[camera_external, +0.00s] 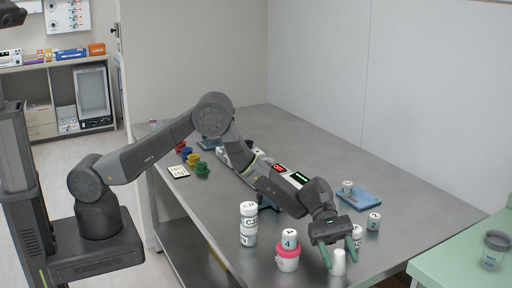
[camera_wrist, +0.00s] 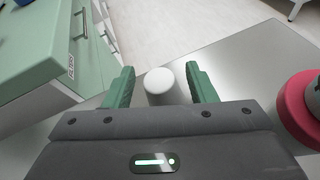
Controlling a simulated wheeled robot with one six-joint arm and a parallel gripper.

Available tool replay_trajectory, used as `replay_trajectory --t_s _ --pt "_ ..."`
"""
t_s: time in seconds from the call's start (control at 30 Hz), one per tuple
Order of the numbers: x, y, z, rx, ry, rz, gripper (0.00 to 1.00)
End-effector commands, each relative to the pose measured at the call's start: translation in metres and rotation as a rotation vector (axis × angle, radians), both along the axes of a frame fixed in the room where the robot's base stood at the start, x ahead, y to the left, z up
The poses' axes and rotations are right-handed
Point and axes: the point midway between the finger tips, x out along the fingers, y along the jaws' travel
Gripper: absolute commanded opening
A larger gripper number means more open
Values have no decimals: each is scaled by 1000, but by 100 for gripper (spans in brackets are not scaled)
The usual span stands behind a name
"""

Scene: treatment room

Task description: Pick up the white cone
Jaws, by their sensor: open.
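The white cone (camera_external: 338,262) stands on the grey metal table (camera_external: 262,124) near its front edge. In the wrist view the cone (camera_wrist: 159,81) shows as a round white top between the two green fingers. My gripper (camera_external: 340,252) is open, with one finger on each side of the cone. In the wrist view my gripper (camera_wrist: 160,88) shows a gap between each finger and the cone. The cone's lower part is hidden from the wrist camera.
Stacked white jars (camera_external: 248,232) are further left. Numbered white jars (camera_external: 373,222) and a blue pad (camera_external: 359,200) lie behind my gripper. A green cabinet (camera_external: 455,262) is at right.

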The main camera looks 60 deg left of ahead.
Motion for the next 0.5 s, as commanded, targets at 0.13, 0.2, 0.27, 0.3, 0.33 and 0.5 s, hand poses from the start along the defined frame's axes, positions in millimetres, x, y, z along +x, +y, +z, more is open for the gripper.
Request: replay_trajectory --t_s 0.13,0.2,0.27,0.3,0.33,0.5 --pt "0 1 0 0 0 1 47" --pt "0 1 0 0 0 1 33" --pt "0 1 0 0 0 0 22" --pt "0 1 0 0 0 0 14" --pt "0 1 0 0 0 0 9" --pt "1 1 0 0 0 1 9"
